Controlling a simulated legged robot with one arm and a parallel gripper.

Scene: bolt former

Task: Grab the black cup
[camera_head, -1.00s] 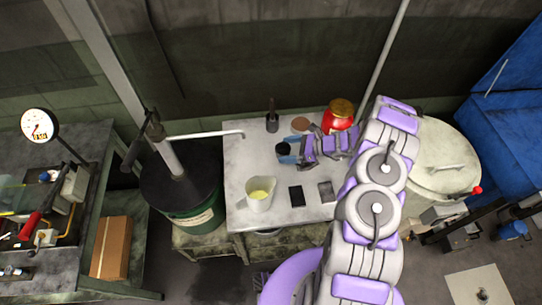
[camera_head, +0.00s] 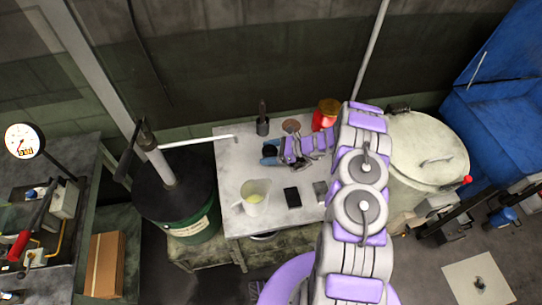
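The black cup (camera_head: 262,127) stands upright near the back edge of the pale table, with a thin dark handle sticking up from it. My gripper (camera_head: 268,154) reaches in from the right, low over the table. Its blue fingertips look spread apart, just in front of the cup. There is a small gap between them and the cup, and the gripper does not hold it. What lies between the fingers is dark and small to make out.
A white jug (camera_head: 255,199) with yellowish liquid stands at the table's front left. Two small dark blocks (camera_head: 292,197) lie to its right. A red jar (camera_head: 325,114) and brown disc (camera_head: 291,126) are at the back. A metal spout (camera_head: 205,141) from the drum overhangs the left edge.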

